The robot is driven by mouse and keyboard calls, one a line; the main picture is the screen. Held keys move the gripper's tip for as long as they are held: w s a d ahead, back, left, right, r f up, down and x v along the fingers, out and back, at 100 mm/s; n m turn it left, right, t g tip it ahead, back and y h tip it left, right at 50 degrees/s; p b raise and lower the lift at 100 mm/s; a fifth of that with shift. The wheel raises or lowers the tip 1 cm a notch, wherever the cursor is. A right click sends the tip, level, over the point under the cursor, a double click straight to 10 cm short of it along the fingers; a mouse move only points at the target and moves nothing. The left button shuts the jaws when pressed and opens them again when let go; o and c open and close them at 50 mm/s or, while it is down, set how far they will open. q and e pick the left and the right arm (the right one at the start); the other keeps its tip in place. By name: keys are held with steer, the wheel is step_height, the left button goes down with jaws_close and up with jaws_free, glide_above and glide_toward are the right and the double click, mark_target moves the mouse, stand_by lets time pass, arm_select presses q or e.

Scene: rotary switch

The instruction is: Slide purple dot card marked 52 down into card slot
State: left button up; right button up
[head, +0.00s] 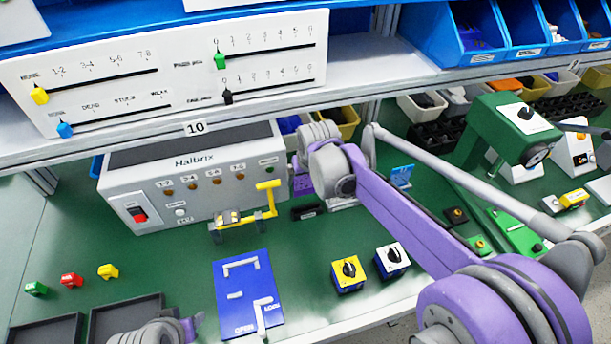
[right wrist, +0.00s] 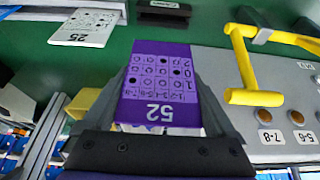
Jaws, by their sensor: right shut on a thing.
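The purple dot card marked 52 (right wrist: 160,85) is held between the two fingers of my right gripper (right wrist: 163,100) in the right wrist view, its number and dots facing the camera. In the head view my right gripper (head: 305,172) is in front of the grey box's right end, with a little of the purple card (head: 302,186) showing. A small black labelled block (head: 308,211), which looks like the card slot, lies on the green bench just below the card. It also shows at the top of the right wrist view (right wrist: 164,12), apart from the card. My left gripper (head: 160,333) is partly cut off at the bottom edge.
A yellow lever (head: 265,198) stands left of the black block, before the grey Halbrix box (head: 195,178). A white card marked 25 (right wrist: 84,27) lies nearby. Yellow (head: 347,274) and white (head: 392,260) rotary switches and a blue panel (head: 248,294) sit nearer the front.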

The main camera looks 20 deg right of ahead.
mark_target(307, 188)
arm_select(q)
steer(key=shift+s+f+b, duration=0.2)
steer(key=shift+f+b, duration=0.7)
steer(key=shift+f, duration=0.1)
steer(key=shift+s+f+b, duration=0.15)
steer(key=shift+f+b, duration=0.75)
steer(key=shift+f, duration=0.1)
arm_select(e)
steer(key=shift+f, duration=2.85)
arm_select(q)
steer(key=shift+r, duration=0.15)
steer(key=shift+s+f+b, duration=0.15)
steer(key=shift+f+b, duration=1)
steer(key=shift+f, duration=0.15)
arm_select(e)
steer(key=shift+f, duration=1.95)
steer(key=o, duration=1)
steer(key=shift+r, duration=0.1)
arm_select(q)
steer(key=shift+r+p, duration=0.75)
arm_select(e)
steer(key=v, duration=1.1)
